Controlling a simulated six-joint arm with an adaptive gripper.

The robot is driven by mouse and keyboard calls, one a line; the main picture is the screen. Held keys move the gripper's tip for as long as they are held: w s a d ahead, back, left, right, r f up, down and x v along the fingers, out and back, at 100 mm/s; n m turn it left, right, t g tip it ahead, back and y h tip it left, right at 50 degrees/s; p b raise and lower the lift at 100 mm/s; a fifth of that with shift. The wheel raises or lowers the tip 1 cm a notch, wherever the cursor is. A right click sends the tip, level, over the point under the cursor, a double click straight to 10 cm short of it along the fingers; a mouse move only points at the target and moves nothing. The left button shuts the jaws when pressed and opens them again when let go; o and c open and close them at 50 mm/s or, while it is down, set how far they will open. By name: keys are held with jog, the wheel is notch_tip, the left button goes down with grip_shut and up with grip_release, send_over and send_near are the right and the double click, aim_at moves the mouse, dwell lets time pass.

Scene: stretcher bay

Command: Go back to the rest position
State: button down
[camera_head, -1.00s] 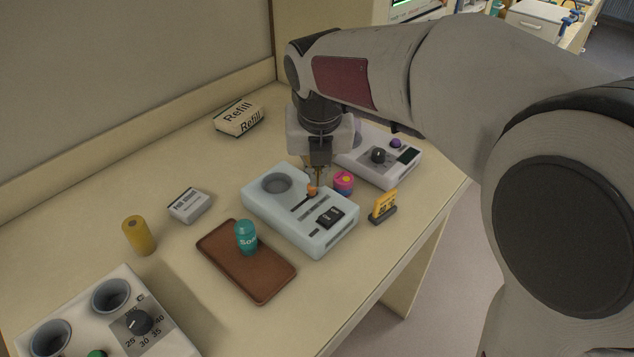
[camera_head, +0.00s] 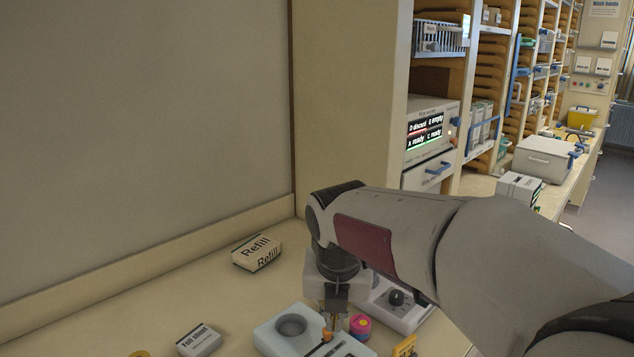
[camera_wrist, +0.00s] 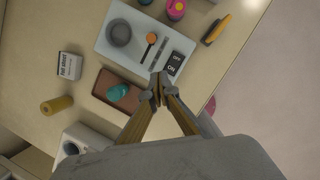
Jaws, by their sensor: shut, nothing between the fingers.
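My gripper (camera_head: 334,322) hangs over the light blue device (camera_head: 272,341) in the head view, close to its orange-tipped lever (camera_head: 327,336). In the wrist view the fingertips of my gripper (camera_wrist: 158,88) are together and empty. They appear below the device (camera_wrist: 133,22) and its orange lever (camera_wrist: 151,38), near the ON/OFF switch (camera_wrist: 174,64). I cannot tell their height or whether they touch anything. No marked rest place shows.
A brown tray (camera_wrist: 103,84) carries a teal can (camera_wrist: 118,92). The Refill box (camera_head: 257,252) lies farther back beside open tabletop.

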jog(key=s+d+m+t, duration=0.1)
jog(key=s+d+m, duration=0.6)
jog(key=s+m, duration=0.5)
jog(key=s+d+m+t, duration=0.1)
jog(key=s+d+m, duration=0.5)
jog(key=s+m, duration=0.7)
jog(key=m, duration=1)
jog(key=shift+s+d+f, duration=0.15)
jog(key=shift+d, duration=0.25)
